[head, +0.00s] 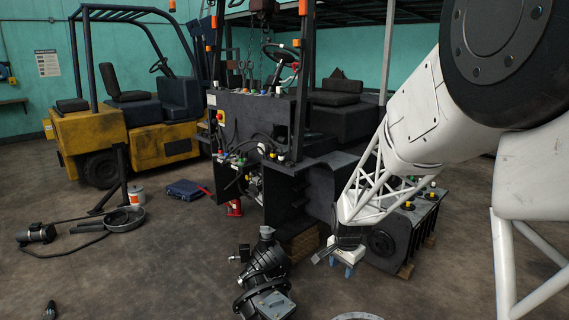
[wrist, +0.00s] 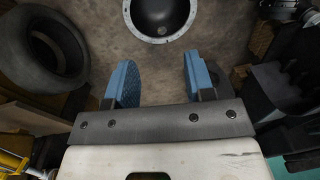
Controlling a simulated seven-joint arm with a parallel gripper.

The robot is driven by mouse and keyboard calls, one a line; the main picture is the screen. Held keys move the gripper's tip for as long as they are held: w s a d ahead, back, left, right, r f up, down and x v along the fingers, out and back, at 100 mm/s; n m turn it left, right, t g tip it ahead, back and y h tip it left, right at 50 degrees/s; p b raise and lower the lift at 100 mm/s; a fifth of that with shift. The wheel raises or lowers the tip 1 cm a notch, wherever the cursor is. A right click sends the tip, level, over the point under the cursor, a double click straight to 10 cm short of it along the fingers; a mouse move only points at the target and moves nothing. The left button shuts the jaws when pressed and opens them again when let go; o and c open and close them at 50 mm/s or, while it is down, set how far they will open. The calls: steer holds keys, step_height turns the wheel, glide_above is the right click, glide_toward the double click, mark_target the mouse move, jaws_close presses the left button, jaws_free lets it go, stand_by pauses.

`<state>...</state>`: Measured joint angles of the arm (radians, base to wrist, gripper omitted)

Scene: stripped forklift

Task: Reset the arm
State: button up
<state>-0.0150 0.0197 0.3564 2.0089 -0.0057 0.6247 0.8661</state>
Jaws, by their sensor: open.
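My gripper (head: 345,267) hangs at the end of my white lattice arm, in front of the stripped forklift (head: 262,110) in the head view. It has a white palm and blue fingers pointing down. In the wrist view, my gripper (wrist: 158,80) has its two blue fingers spread wide apart with nothing between them. Beyond the fingertips lies a dark round bowl-like part (wrist: 160,12) with a pale bolted rim, cut off by the top edge. My large arm links fill the right side of the head view.
A black mechanical assembly (head: 264,275) stands on the floor left of my gripper. A tyre (wrist: 42,45) lies at the left in the wrist view. A yellow forklift (head: 130,110), a blue case (head: 184,189) and a pan (head: 122,219) are farther left. Open floor (head: 170,265) lies at front left.

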steer(key=s+r+n, duration=0.5)
steer(key=s+r, duration=0.9)
steer(key=s, duration=0.4)
steer(key=s+r+n, duration=0.2)
steer(key=s, duration=0.7)
steer(key=s+d+r+n+t, duration=0.1)
steer(key=s+n, duration=0.1)
steer(key=s, duration=0.7)
steer(key=shift+s+d+r+n, duration=0.15)
steer(key=shift+s+r+n, duration=0.15)
steer(key=shift+s+r, duration=0.1)
